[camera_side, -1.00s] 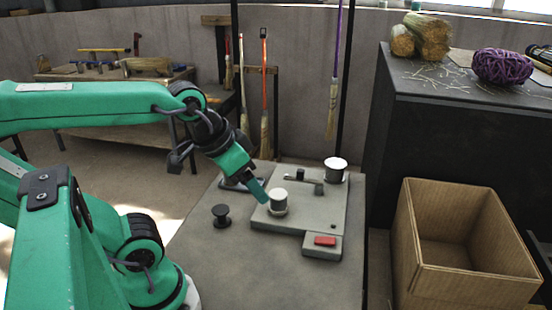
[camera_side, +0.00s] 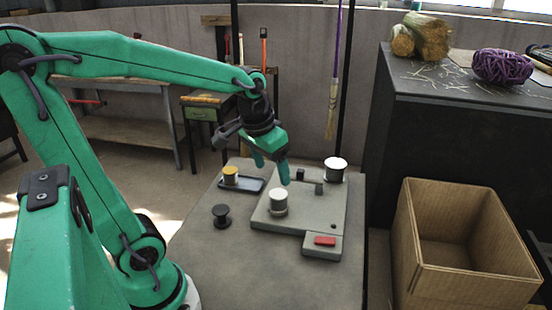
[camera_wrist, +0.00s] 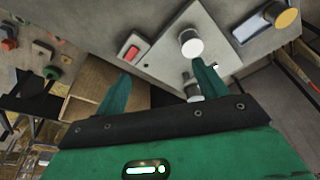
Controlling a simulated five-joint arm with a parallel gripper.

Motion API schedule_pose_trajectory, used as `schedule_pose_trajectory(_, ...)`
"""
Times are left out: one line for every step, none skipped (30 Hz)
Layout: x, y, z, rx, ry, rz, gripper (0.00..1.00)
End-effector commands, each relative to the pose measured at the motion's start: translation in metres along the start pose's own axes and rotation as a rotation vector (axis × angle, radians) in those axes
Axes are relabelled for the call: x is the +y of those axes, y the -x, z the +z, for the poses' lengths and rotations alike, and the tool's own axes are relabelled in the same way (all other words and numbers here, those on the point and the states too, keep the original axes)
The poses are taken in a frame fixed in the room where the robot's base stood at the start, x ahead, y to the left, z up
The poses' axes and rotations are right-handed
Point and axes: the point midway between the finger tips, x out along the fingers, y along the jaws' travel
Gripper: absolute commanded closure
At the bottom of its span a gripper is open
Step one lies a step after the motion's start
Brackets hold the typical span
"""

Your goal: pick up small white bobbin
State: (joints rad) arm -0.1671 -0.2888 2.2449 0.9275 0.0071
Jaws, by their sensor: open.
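The small white bobbin (camera_side: 278,198) stands upright on the grey machine plate (camera_side: 312,212). In the wrist view, the bobbin's white top (camera_wrist: 190,43) lies beyond the right fingertip. My gripper (camera_side: 270,172) is open and empty, its fingers pointing down above the back part of the bench, a little above and behind the bobbin. In the wrist view, its two green fingers (camera_wrist: 162,75) are wide apart. A larger white spool (camera_side: 335,168) stands at the plate's back right corner; in the wrist view it is partly hidden by the right finger.
A black spool (camera_side: 220,215) stands left of the plate. A red button (camera_side: 325,240) is at the front. An open cardboard box (camera_side: 455,277) stands to the right.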

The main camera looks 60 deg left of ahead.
Motion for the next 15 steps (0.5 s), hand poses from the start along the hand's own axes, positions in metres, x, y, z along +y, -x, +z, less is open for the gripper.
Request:
schedule_pose_trajectory(-0.005, -0.007, -0.007, -0.023, 0.015, -0.004, 0.28)
schedule_pose_trajectory(-0.008, -0.011, -0.010, -0.036, 0.023, -0.006, 0.28)
schedule_pose_trajectory(-0.012, -0.016, -0.014, -0.050, 0.033, -0.008, 0.28)
schedule_pose_trajectory(-0.015, -0.020, -0.017, -0.062, 0.041, -0.009, 0.28)
schedule_pose_trajectory(-0.018, -0.024, -0.021, -0.073, 0.048, -0.011, 0.28)
schedule_pose_trajectory(-0.021, -0.030, -0.025, -0.088, 0.059, -0.013, 0.28)
schedule_pose_trajectory(-0.025, -0.034, -0.028, -0.100, 0.067, -0.014, 0.28)
schedule_pose_trajectory(-0.028, -0.038, -0.030, -0.111, 0.074, -0.015, 0.28)
schedule_pose_trajectory(-0.032, -0.044, -0.034, -0.127, 0.084, -0.016, 0.28)
schedule_pose_trajectory(-0.035, -0.049, -0.037, -0.138, 0.093, -0.017, 0.28)
schedule_pose_trajectory(-0.039, -0.054, -0.039, -0.150, 0.101, -0.018, 0.28)
schedule_pose_trajectory(-0.043, -0.060, -0.042, -0.164, 0.110, -0.019, 0.28)
schedule_pose_trajectory(-0.046, -0.065, -0.044, -0.176, 0.118, -0.019, 0.28)
schedule_pose_trajectory(-0.050, -0.070, -0.046, -0.186, 0.126, -0.020, 0.28)
schedule_pose_trajectory(-0.054, -0.076, -0.049, -0.199, 0.135, -0.020, 0.28)
